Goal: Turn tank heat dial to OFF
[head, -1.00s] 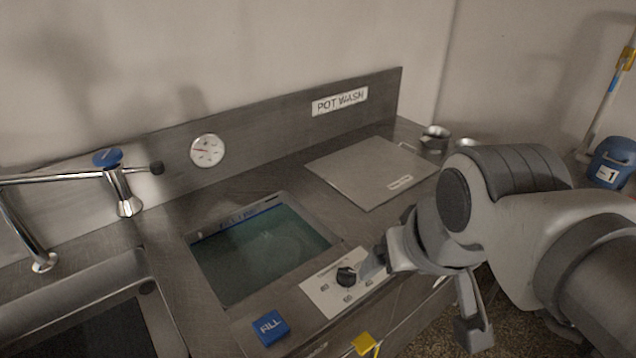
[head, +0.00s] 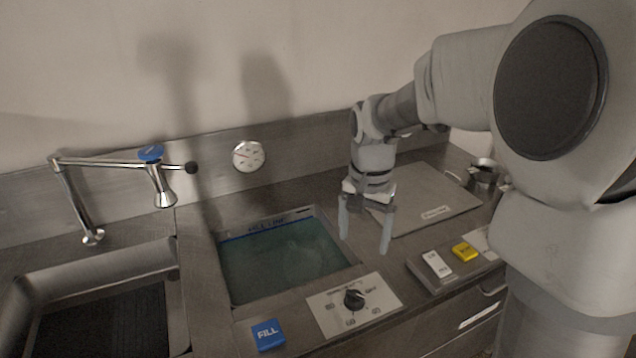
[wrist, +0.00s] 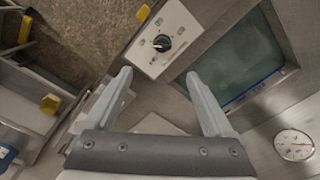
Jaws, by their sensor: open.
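The tank heat dial is a black round knob (head: 353,298) on a white labelled plate (head: 330,312), set in the steel counter in front of the water tank (head: 285,262). An OFF label is printed just right of the knob. The knob's pointer is too small to read surely. The knob also shows in the wrist view (wrist: 162,43), beyond the fingertips. My gripper (head: 365,245) is open and empty, fingers pointing down, above and behind the dial near the tank's right edge. It touches nothing that I can see. Its open fingers show in the wrist view (wrist: 158,75).
A blue FILL button (head: 267,334) lies left of the dial plate. A switch box (head: 438,266) and a yellow button (head: 464,252) are to the right. A flat steel lid (head: 425,205) lies behind. A tap (head: 160,185) and sink (head: 95,310) are at left.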

